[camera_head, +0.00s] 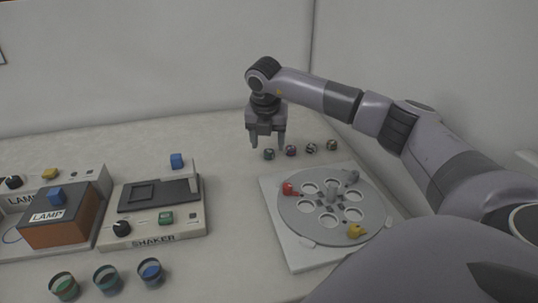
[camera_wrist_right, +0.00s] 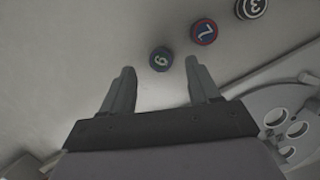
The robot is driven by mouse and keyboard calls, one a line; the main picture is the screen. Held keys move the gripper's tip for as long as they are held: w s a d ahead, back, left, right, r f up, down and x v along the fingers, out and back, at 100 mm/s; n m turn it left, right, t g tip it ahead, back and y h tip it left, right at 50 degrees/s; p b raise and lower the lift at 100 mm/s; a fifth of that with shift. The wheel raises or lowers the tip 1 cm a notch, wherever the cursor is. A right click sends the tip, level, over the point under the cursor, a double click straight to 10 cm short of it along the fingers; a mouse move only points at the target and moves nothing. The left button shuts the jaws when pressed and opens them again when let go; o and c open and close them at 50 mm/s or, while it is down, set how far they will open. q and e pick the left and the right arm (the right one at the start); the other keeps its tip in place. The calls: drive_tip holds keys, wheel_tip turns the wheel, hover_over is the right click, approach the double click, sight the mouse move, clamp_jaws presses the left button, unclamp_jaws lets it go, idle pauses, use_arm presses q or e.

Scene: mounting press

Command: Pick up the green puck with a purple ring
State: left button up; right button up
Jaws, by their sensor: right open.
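The puck that best fits the green one with a purple ring (camera_head: 269,154) is at the left end of a row of small pucks on the table. In the right wrist view this puck (camera_wrist_right: 160,60) shows a greenish numbered face and a dark bluish-purple rim; the exact ring colour is hard to tell. My right gripper (camera_head: 267,143) points down just above it, open and empty. In the wrist view the puck appears between and slightly beyond the fingertips (camera_wrist_right: 160,69). My left gripper is out of view.
Close beside it are a blue puck with a red ring (camera_wrist_right: 204,32) and a black-and-white puck (camera_wrist_right: 251,8). A round plate with holes (camera_head: 289,222) stands nearer. A shaker (camera_head: 188,222), a lamp box (camera_head: 62,232) and several cups stand to the left.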

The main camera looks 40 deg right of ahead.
sight(269, 151)
drive_tip(key=shift+x, duration=1.5)
drive_tip(key=shift+d, duration=0.1)
drive_tip(key=c, duration=1.1)
drive_tip(key=shift+r, duration=0.15)
wheel_tip(269, 151, up, 20)
drive_tip(key=shift+f+p, duration=0.1)
drive_tip(key=shift+p, duration=0.4)
